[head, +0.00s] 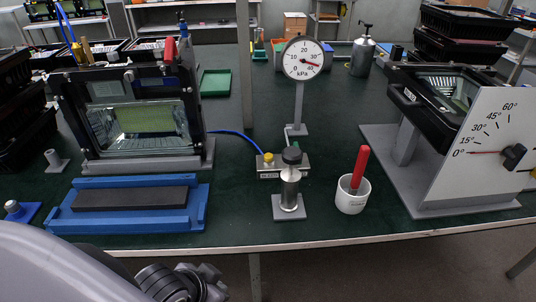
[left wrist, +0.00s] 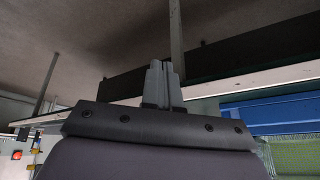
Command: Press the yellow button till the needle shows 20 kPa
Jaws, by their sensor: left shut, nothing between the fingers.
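The yellow button (head: 268,157) sits on a small beige block (head: 270,171) near the middle of the table in the head view. A blue hose joins this block. The round white pressure gauge (head: 303,58), marked in kPa, stands on a grey post behind it. Its red needle points right and slightly down, near the 40 mark. My left gripper (left wrist: 162,78) shows in the left wrist view with its fingers together and empty. It is near the table's front edge, well away from the button. My right gripper is in neither view.
A white cup (head: 352,196) holds a red-handled tool. A floodlight housing (head: 144,117) and blue fixture (head: 88,220) are left. An angle board (head: 480,165) with another floodlight is right.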

